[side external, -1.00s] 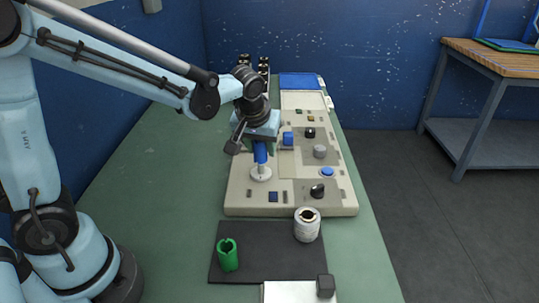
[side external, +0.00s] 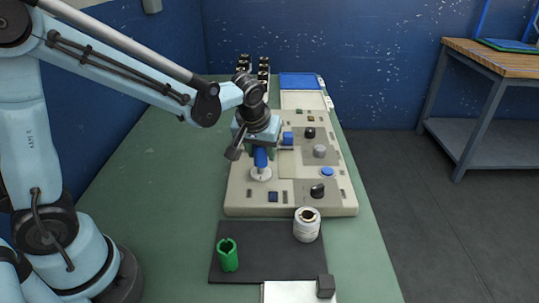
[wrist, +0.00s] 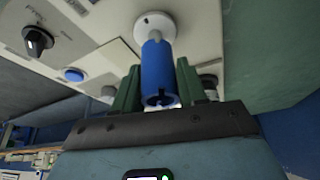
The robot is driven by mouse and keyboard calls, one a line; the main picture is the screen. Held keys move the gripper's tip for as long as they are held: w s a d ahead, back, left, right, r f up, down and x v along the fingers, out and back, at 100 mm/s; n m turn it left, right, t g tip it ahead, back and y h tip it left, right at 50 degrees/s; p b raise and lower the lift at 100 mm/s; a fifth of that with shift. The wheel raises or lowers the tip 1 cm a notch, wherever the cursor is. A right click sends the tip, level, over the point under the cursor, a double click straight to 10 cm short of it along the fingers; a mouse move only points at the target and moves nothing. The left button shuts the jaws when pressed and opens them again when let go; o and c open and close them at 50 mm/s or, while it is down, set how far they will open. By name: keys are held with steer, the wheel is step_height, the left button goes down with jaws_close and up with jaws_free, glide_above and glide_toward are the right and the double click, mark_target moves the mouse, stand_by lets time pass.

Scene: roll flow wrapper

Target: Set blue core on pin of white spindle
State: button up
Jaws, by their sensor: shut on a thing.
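The blue core (side external: 260,158) is a short hollow tube. My gripper (wrist: 156,88) is shut on it, with one green finger on each side in the wrist view. The white spindle (side external: 261,174) stands on the near left of the beige machine panel, with a round flange that also shows in the wrist view (wrist: 150,22). The core is in line with the spindle, its lower end at the spindle's white post above the flange. The pin's tip is hidden, and I cannot tell how far the core is down over it.
A green slotted core (side external: 228,256) and a white roll (side external: 307,225) stand on a dark mat (side external: 262,270) in front of the panel. The panel (side external: 236,205) bears a blue button (side external: 327,171) and dark knobs. Green table is clear at left.

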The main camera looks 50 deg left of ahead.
steer(key=shift+f, duration=0.3)
stand_by(0.4)
steer(key=shift+f, duration=0.65)
steer(key=shift+f, duration=0.2)
stand_by(0.4)
steer(key=o, duration=1.6)
steer(key=shift+r, duration=4)
